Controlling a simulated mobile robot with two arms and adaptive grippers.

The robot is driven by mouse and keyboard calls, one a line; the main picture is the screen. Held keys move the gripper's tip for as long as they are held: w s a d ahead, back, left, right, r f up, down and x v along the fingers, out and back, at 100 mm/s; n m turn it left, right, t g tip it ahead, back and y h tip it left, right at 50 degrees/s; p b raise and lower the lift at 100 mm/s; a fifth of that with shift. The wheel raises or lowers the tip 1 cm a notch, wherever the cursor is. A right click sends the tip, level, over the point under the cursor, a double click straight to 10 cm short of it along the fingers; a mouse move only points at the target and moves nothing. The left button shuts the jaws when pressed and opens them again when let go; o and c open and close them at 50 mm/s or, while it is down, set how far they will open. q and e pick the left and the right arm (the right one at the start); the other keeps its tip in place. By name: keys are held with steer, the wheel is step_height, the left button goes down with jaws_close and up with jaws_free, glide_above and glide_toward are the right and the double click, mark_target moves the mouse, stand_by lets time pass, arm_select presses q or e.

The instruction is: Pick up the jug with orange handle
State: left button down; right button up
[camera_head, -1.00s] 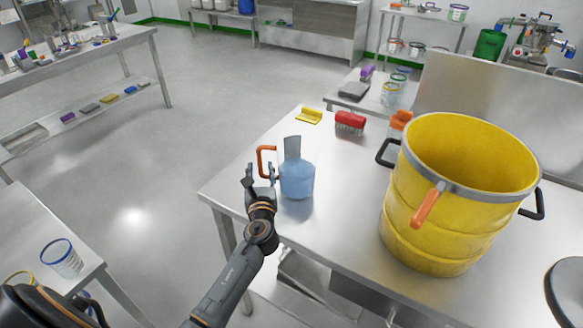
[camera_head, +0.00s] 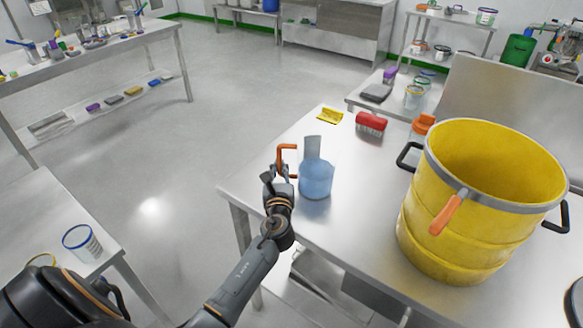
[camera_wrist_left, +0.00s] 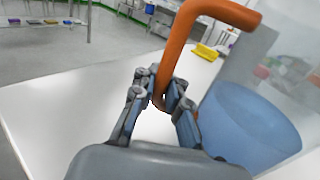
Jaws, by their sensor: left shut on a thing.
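The jug (camera_head: 316,180) is blue and translucent, with a tall clear upper part and an orange handle (camera_head: 287,151) on its left side. It stands upright near the left edge of the steel table. My left gripper (camera_head: 279,180) is at the handle, left of the jug. In the left wrist view the gripper (camera_wrist_left: 160,98) is shut on the lower part of the orange handle (camera_wrist_left: 183,32), with the blue jug body (camera_wrist_left: 245,125) to the right. My right gripper is not in view.
A large yellow drum (camera_head: 440,225) with an orange grip stands right of the jug on the steel table (camera_head: 345,235). A red brush (camera_head: 371,122) and a yellow item (camera_head: 330,116) lie behind the jug. Bare tabletop separates jug and drum.

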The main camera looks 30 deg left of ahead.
mark_target(279, 161)
arm_select(q)
step_height(279, 161, up, 3)
steer(key=shift+r+p, duration=0.1)
steer(key=shift+p, duration=0.35)
steer(key=s+d+r, duration=0.2)
steer(key=s+r, duration=0.3)
steer(key=s, duration=0.1)
steer(key=s+d+r+p, duration=0.1)
steer(key=s+d+r, duration=0.2)
steer(key=s+r, duration=0.2)
steer(key=shift+s+d, duration=0.25)
steer(key=shift+s, duration=0.75)
steer(key=shift+f, duration=0.1)
